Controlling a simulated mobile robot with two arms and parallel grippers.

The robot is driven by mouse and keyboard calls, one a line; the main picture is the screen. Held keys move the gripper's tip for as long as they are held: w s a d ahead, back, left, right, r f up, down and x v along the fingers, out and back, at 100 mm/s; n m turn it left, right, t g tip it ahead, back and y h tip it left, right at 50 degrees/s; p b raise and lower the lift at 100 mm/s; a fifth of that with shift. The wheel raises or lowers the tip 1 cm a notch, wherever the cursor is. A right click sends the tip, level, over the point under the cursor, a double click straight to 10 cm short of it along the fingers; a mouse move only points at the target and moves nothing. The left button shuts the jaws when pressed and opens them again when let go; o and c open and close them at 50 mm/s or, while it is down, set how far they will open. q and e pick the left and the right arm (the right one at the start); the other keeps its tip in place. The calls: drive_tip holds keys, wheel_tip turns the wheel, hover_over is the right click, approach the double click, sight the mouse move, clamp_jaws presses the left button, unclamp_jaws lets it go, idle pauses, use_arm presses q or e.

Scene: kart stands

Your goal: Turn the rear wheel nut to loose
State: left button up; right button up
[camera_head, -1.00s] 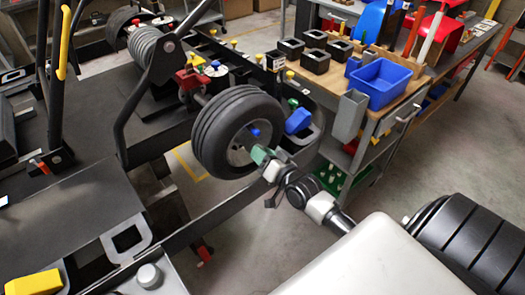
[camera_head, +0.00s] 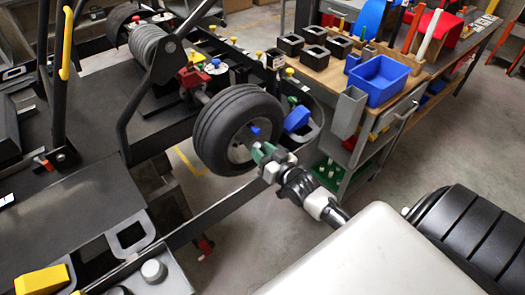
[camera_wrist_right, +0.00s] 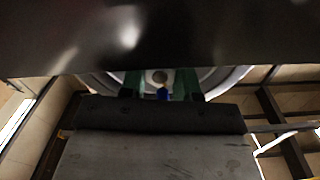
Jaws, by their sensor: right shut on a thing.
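The rear wheel (camera_head: 238,128) is a black tyre with a grey rim on the kart's axle, near the middle of the head view. My right gripper (camera_head: 264,153) reaches its hub from the lower right, with green fingertips. In the right wrist view its two green fingers (camera_wrist_right: 161,86) stand either side of the hub centre, where the round grey end of the wheel nut (camera_wrist_right: 160,76) shows. The gripper is shut on the nut, which the fingers mostly hide in the head view. My left gripper is not in view.
A blue block (camera_head: 297,119) sits just right of the tyre. A workbench (camera_head: 412,87) with a blue bin (camera_head: 379,81) and black boxes stands behind at right. The kart stand's frame (camera_head: 195,223) runs below the wheel. Floor is clear right of it.

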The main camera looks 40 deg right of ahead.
drive_tip(key=o, duration=0.9)
drive_tip(key=shift+s+d+b, duration=0.15)
drive_tip(key=shift+s+b, duration=0.1)
drive_tip(key=shift+s, duration=1.55)
drive_tip(key=shift+s+d+b, duration=0.15)
drive_tip(key=shift+s+b, duration=0.1)
drive_tip(key=shift+s, duration=1.55)
drive_tip(key=shift+s+d+b, duration=0.15)
drive_tip(key=shift+s+b, duration=0.1)
drive_tip(key=shift+s, duration=1.55)
